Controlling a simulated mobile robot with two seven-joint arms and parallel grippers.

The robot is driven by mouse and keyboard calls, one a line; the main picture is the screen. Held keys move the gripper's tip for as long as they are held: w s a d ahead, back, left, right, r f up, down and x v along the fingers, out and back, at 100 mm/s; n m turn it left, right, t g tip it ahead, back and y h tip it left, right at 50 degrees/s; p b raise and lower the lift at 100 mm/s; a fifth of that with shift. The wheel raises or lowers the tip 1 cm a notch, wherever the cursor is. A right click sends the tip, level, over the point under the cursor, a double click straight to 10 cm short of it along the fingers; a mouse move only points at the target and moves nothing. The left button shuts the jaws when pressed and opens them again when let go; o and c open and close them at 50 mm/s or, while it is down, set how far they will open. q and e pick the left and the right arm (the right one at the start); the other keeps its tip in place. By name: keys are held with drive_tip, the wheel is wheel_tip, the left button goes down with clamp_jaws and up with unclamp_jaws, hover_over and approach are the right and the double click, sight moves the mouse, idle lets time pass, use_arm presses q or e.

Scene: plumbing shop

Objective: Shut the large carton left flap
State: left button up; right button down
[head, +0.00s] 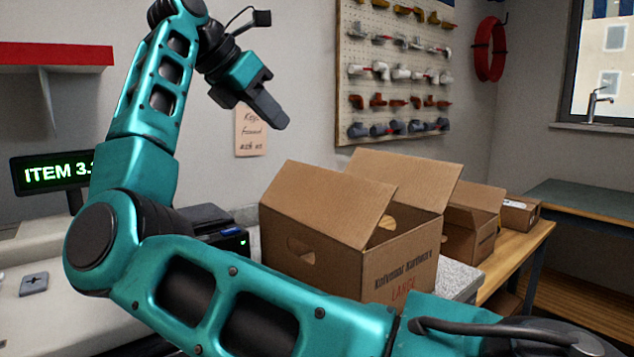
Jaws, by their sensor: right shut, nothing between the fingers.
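The large carton (405,262) is a brown box marked "LARGE" in red, standing on a counter in the middle of the head view. Its left flap (328,202) stands raised from the top edge of the left wall and leans up to the right; the top is open. A second flap (418,178) stands up on the right side. My right gripper (270,110) is above and to the left of the carton, apart from it, shut and empty, pointing down to the right. My left gripper is not in view.
Smaller open cartons (470,215) stand behind to the right on a wooden bench. A pegboard (395,70) with pipe fittings hangs behind. A green "ITEM" display (60,172) and a black device (215,235) are at the left. My right arm crosses the foreground.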

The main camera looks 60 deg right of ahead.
drive_tip(key=b, duration=0.1)
approach(329, 174)
drive_tip(key=x, duration=0.5)
drive_tip(key=shift+s+d+f, duration=0.1)
drive_tip(key=shift+f, duration=0.05)
drive_tip(key=shift+s+d+f, duration=0.15)
drive_tip(key=shift+d+f, duration=0.35)
drive_tip(key=shift+d, duration=0.05)
